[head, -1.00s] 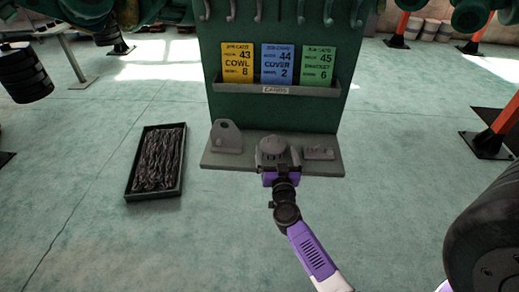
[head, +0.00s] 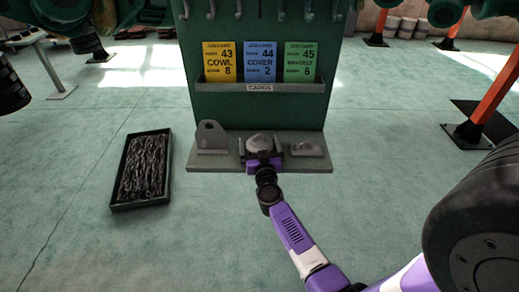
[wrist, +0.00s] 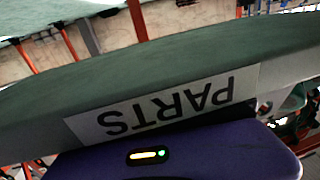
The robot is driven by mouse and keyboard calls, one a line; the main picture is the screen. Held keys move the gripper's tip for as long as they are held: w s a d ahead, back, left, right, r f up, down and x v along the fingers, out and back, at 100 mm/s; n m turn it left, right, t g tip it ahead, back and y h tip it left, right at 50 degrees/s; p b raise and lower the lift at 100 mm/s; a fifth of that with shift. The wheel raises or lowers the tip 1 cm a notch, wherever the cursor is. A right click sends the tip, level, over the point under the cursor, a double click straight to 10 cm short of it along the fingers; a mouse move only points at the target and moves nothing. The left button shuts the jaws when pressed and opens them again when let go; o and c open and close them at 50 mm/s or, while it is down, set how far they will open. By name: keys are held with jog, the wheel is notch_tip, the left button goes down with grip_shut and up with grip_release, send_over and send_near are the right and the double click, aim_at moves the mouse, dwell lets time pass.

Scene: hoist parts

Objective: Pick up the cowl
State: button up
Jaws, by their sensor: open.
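A grey domed part (head: 262,142), probably the cowl, sits in the middle of the grey shelf (head: 210,166) at the foot of a green panel. My gripper (head: 262,149) is at this part from the front, open, with a finger on each side of it. I cannot tell whether the fingers touch it. In the wrist view, my purple gripper body (wrist: 200,155) is close to the shelf's front edge, where a "PARTS" label (wrist: 165,103) shows upside down. The part and fingertips are hidden there.
An upright grey plate with a hole (head: 211,136) stands left on the shelf; a low grey part (head: 306,149) lies right. Cards (head: 260,62) stand in a rack above. A tray of chains (head: 142,170) is on the floor at left. A dark wheel-like cylinder (head: 478,215) is at right.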

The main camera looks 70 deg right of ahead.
jog(key=shift+x, duration=0.8)
jog(key=shift+c, duration=0.4)
jog(key=c, duration=1.4)
jog(key=shift+a+r, duration=0.1)
jog(key=shift+r, duration=0.1)
